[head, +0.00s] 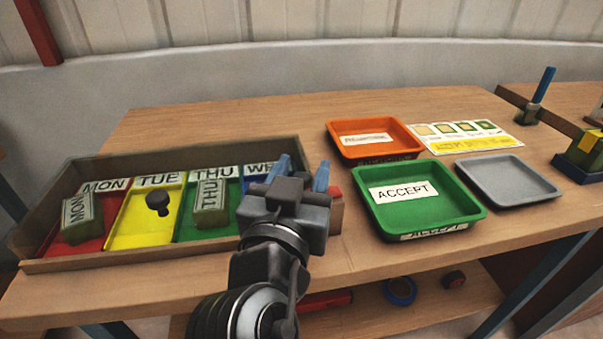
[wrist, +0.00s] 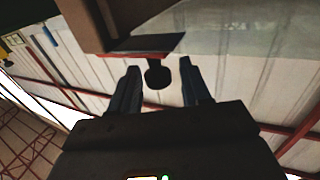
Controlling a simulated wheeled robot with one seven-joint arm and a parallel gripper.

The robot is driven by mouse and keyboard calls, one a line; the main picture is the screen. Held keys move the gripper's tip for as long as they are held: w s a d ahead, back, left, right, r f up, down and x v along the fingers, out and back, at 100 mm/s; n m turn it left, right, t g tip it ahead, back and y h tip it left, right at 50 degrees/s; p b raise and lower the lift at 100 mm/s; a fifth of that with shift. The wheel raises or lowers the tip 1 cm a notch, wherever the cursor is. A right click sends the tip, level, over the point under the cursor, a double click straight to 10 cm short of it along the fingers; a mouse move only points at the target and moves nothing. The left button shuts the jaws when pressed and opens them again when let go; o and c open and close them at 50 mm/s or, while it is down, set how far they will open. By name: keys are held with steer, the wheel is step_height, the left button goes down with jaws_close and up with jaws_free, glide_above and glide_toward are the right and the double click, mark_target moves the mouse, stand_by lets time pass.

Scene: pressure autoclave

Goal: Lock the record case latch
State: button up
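The record case is a long open wooden box (head: 150,256) on the table, with coloured day compartments. My gripper (head: 302,172) is over its right end, its two blue fingers apart. In the wrist view, a dark round knob (wrist: 158,76) lies between the open fingertips, with a gap on each side. It seems to hang from a dark plate with a red edge on a wooden body, probably the case's latch. A small red part (head: 335,192) shows at the case's right end, beside my gripper. My gripper hides most of that end in the head view, so the latch's position is unclear.
Tag blocks (head: 78,218) and (head: 211,203) and a black knob (head: 157,202) sit in the compartments. Right of the case are a green ACCEPT tray (head: 450,205), an orange tray (head: 395,138) and a grey tray (head: 515,180). The table behind the case is clear.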

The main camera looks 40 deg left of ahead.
steer(key=shift+f, duration=0.15)
steer(key=shift+s+d, duration=0.15)
steer(key=shift+s, duration=0.2)
steer(key=v, duration=0.7)
steer(key=shift+b, duration=0.35)
steer(key=shift+d, duration=0.15)
steer(key=s+d+f+g+h+p, duration=0.15)
steer(key=d+f, duration=0.25)
steer(key=d, duration=0.4)
steer(key=s+d+f+p, duration=0.1)
steer(key=s+d+f, duration=0.1)
steer(key=d+f, duration=0.45)
steer(key=s+d+f+g+h+p, duration=0.1)
steer(key=d+f, duration=0.2)
steer(key=d, duration=0.6)
steer(key=s+d+r+m+h+p, duration=0.1)
steer(key=s+d+r+m+h, duration=0.1)
steer(key=s+d, duration=0.6)
steer(key=s+d+r+m+t+h+p, duration=0.1)
steer(key=s+d+r+m+h+p, duration=0.1)
steer(key=s+d, duration=0.7)
step_height(320, 180, up, 2)
steer(key=shift+s+d+r+m+h, duration=0.1)
steer(key=shift+s+d+m+h, duration=0.2)
steer(key=shift+d+m+h, duration=0.25)
